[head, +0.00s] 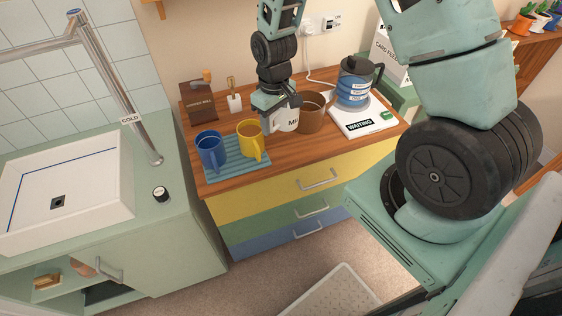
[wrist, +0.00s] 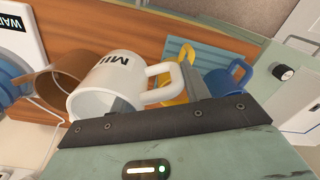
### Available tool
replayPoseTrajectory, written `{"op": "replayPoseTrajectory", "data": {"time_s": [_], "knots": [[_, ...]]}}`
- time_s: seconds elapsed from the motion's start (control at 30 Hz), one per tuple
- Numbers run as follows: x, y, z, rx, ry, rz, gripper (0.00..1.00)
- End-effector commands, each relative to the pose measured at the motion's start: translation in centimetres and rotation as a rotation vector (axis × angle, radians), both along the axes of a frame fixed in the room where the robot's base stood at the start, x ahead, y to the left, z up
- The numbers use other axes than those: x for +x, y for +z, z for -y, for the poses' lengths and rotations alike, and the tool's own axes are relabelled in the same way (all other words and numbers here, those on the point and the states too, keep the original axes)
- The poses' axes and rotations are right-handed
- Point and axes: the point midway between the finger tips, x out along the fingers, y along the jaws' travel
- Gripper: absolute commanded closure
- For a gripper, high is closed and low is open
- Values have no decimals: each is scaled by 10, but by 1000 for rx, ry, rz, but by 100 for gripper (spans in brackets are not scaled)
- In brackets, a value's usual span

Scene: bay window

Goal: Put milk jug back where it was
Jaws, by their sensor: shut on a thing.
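The milk jug (head: 287,121) is a white mug with dark lettering, partly hidden under my gripper (head: 281,104) in the head view. In the wrist view the white jug (wrist: 112,78) lies between my fingers with its handle towards the right. My gripper (wrist: 160,103) is shut on the jug, with one finger at its rim and the other near the handle. The jug is over the wooden counter (head: 290,158), beside a brown mug (head: 312,117). Whether its base touches the counter cannot be told.
A yellow mug (head: 249,141) and a blue mug (head: 210,155) stand on a ribbed teal mat (head: 232,177) to the left. A kettle (head: 354,88) stands on a white base marked WAITING (head: 378,124) to the right. A coffee mill (head: 198,107) is behind. The counter's front strip is clear.

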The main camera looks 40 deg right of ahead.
Motion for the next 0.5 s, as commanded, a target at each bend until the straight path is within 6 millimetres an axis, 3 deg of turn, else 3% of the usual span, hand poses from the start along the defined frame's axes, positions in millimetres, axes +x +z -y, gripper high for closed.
{"op": "replayPoseTrajectory", "data": {"time_s": [0.03,0.4,0.5], "knots": [[3,-15,3,-1,32,8,93],[3,-15,14,-22,209,5,93],[2,-26,15,-22,218,2,93]]}}
